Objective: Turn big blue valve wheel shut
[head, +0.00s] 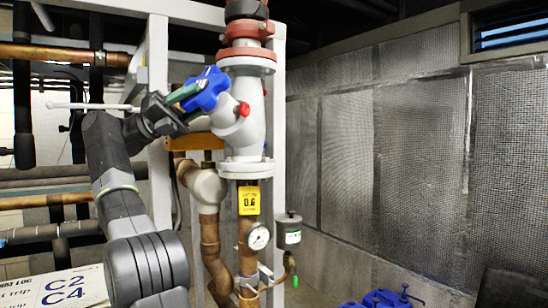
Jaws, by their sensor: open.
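The big blue valve wheel (209,90) sits tilted on the left side of a white valve body (239,126) in the upper middle of the head view. My gripper (186,95) is at the wheel's left side, its green-edged fingers reaching to the wheel's rim. The gripper is open. Whether the fingers touch the rim or straddle it cannot be told. Part of the wheel's left side is hidden behind the fingers.
A red knob (244,109) sticks out of the valve body. Below hang a yellow tag (249,198) and a pressure gauge (258,236). A white frame post (157,120) stands close behind my arm. Blue parts (380,298) lie low at right.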

